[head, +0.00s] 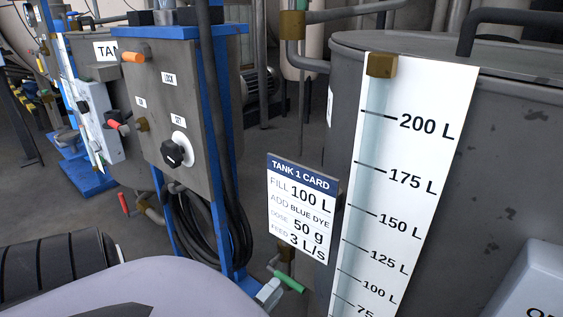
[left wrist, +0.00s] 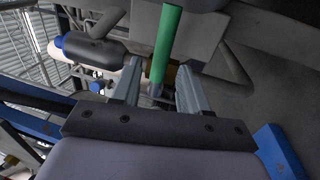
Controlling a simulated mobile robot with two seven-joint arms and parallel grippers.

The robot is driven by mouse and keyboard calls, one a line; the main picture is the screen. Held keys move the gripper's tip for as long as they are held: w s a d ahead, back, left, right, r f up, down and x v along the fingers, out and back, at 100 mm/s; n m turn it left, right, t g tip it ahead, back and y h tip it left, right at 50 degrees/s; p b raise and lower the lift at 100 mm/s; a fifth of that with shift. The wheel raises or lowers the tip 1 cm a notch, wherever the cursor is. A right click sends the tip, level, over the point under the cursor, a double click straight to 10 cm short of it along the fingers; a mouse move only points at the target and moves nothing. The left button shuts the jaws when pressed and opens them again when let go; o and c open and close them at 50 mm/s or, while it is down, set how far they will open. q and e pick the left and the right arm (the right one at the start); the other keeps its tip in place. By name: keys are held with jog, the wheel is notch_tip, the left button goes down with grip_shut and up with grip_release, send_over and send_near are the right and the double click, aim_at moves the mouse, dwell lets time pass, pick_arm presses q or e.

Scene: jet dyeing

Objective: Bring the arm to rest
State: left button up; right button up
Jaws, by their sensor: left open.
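My left gripper (head: 268,293) shows at the bottom of the head view, where only a light grey finger part is visible beside the blue frame. It is close to a green valve handle (head: 288,279). In the left wrist view my left gripper (left wrist: 158,70) is open, its two fingers apart. The green handle (left wrist: 166,45) runs up from between the fingers in the picture, with a brass fitting behind. I see no contact, and I cannot tell how deep the handle lies relative to the fingertips. Nothing is held. My right gripper is out of view.
A grey control box (head: 190,110) on a blue frame (head: 218,90) stands left of centre, with black hose coiled beneath. A tank 1 card (head: 300,205) and a white level scale (head: 400,180) stand before a large grey tank (head: 500,150). Bare floor (head: 60,210) shows at left.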

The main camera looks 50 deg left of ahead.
pick_arm(q)
jog(key=shift+v, duration=1.15)
